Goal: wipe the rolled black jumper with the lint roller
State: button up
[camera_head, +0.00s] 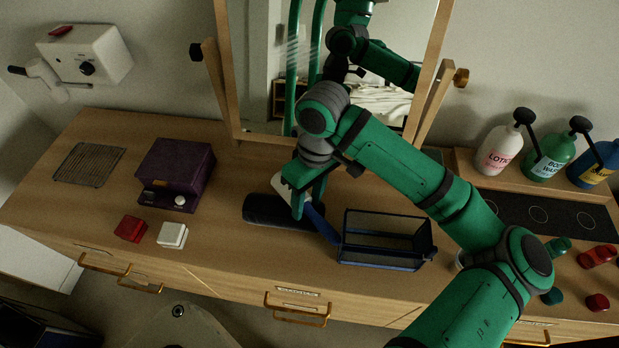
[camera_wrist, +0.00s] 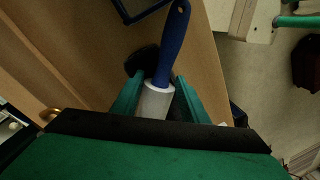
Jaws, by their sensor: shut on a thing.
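The rolled black jumper (camera_head: 262,209) lies on the wooden dresser top in front of the mirror. My gripper (camera_head: 300,201) is over its right part and hides some of it. The gripper is shut on the lint roller, which has a blue handle (camera_head: 322,222) and a white roller head (camera_head: 278,183). In the wrist view the lint roller (camera_wrist: 172,48) sits between my fingers (camera_wrist: 158,98), its white part gripped and its handle pointing away. A dark rounded end of the jumper (camera_wrist: 141,60) shows beside it. I cannot tell whether the roller touches the jumper.
A dark mesh basket (camera_head: 385,262) stands close right of the lint roller handle. A framed mirror (camera_head: 258,60) rises behind. A purple box (camera_head: 175,172), a red box (camera_head: 131,229) and a white box (camera_head: 172,235) are at left. Pump bottles (camera_head: 500,148) stand at right.

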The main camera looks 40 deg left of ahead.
notch_tip(320, 180, up, 2)
jog(key=shift+s+r, duration=0.1)
jog(key=shift+r, duration=2.65)
